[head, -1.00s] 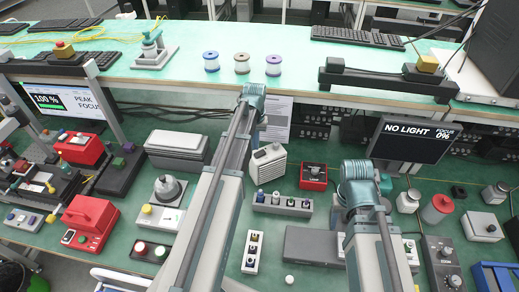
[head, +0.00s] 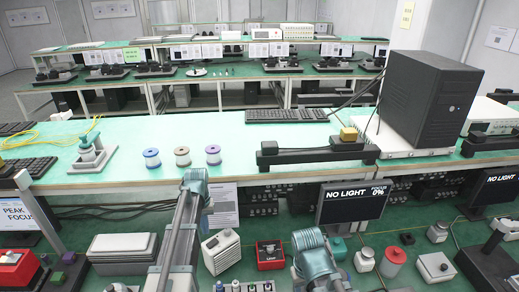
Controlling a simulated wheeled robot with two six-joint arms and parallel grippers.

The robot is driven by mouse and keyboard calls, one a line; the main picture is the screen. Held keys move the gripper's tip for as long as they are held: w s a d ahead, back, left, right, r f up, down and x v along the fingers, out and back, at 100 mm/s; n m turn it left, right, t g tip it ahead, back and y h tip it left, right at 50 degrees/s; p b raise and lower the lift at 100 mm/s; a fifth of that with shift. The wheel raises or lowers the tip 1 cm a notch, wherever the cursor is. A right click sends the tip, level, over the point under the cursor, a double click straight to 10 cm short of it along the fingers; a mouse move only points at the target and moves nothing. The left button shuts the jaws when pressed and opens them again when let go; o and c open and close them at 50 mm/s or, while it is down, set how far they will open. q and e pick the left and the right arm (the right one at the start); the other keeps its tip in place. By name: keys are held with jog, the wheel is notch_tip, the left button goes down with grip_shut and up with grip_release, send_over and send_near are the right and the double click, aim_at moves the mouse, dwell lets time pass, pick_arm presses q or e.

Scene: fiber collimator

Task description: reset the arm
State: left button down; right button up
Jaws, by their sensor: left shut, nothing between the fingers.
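My left arm (head: 180,238) rises from the bottom edge, over the green bench, to a teal joint below the spools. My left gripper (head: 207,204) is small and partly hidden by this end of the arm. It is shut and empty. My right arm (head: 311,257) shows at the bottom centre with its own teal joint, left of the NO LIGHT monitor (head: 350,204). The fingers of my right gripper do not show. No bench object is seen held.
Three spools (head: 182,157) stand on the raised shelf (head: 130,190). A grey box (head: 122,248), a white device (head: 221,251) and a red device (head: 270,255) are on the bench below. A black computer (head: 428,100) stands at the right. Other benches fill the back.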

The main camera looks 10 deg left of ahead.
pick_arm(q)
jog(key=s+d+f+m+b, duration=0.1)
jog(key=s+d+m, duration=0.2)
jog(key=s+d, duration=0.6)
jog(key=s+d+f+m+y+b, duration=0.1)
jog(key=s+d+m, duration=0.2)
jog(key=s+d, duration=0.7)
jog(key=d, duration=0.5)
jog(key=shift+m, duration=0.3)
jog(key=shift+f, duration=0.1)
